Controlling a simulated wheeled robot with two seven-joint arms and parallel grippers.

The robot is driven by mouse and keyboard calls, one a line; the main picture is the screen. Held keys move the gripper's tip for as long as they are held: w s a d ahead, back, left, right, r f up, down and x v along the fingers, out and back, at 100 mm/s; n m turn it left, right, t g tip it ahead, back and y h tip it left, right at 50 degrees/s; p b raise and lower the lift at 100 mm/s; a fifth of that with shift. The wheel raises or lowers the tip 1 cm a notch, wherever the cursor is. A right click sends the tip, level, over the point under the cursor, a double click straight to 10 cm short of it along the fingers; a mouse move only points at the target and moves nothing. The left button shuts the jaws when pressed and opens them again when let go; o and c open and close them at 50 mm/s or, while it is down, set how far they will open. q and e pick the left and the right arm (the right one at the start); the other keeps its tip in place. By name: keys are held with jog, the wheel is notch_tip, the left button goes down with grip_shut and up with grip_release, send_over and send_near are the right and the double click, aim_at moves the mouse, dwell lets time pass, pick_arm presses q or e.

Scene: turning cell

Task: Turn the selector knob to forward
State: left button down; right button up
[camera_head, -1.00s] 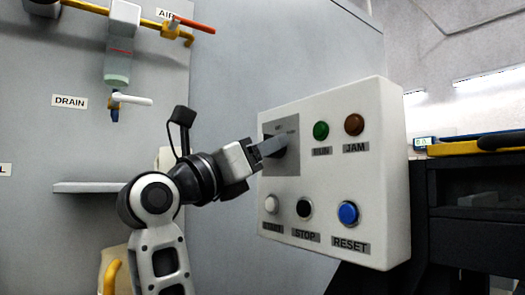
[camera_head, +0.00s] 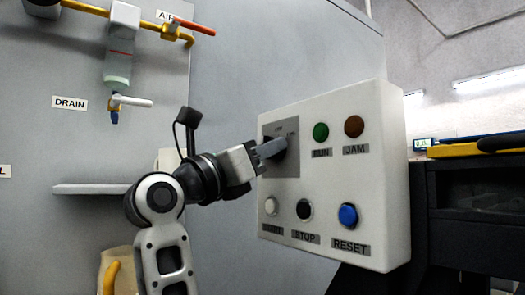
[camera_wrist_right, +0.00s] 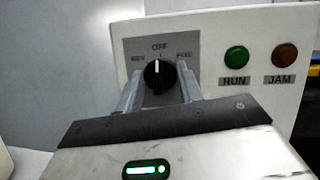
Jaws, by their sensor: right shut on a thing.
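The selector knob (camera_wrist_right: 158,76) is black and round with a white pointer line. In the right wrist view the line points straight up at the OFF label, with REV to the left and FWD to the right. It sits on a grey plate (camera_head: 285,168) on the white control box (camera_head: 330,190). My right gripper (camera_head: 270,150) is shut on the knob, one finger on each side in the wrist view (camera_wrist_right: 160,86). In the head view the fingers partly hide the knob (camera_head: 284,146). My left gripper is out of view.
On the box are a green RUN lamp (camera_head: 321,132), a brown JAM lamp (camera_head: 354,126), a white button (camera_head: 271,206), a black STOP button (camera_head: 304,209) and a blue RESET button (camera_head: 348,215). A grey shelf (camera_head: 95,189) juts out left of my right arm.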

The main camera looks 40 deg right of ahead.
pick_arm(q)
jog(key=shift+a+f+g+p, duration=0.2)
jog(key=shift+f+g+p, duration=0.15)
jog(key=shift+p, duration=0.35)
pick_arm(e)
jog(key=m+g, duration=0.2)
jog(key=m, duration=0.2)
jog(key=m+g+y, duration=0.1)
jog(key=m+g, duration=0.2)
jog(key=m, duration=0.2)
jog(key=m+g, duration=0.2)
jog(key=m, duration=0.2)
jog(key=shift+w+m+g+y, duration=0.3)
jog(key=shift+m+y, duration=0.1)
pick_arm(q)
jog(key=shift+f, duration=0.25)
pick_arm(e)
jog(key=shift+f, duration=0.1)
jog(key=o, duration=1)
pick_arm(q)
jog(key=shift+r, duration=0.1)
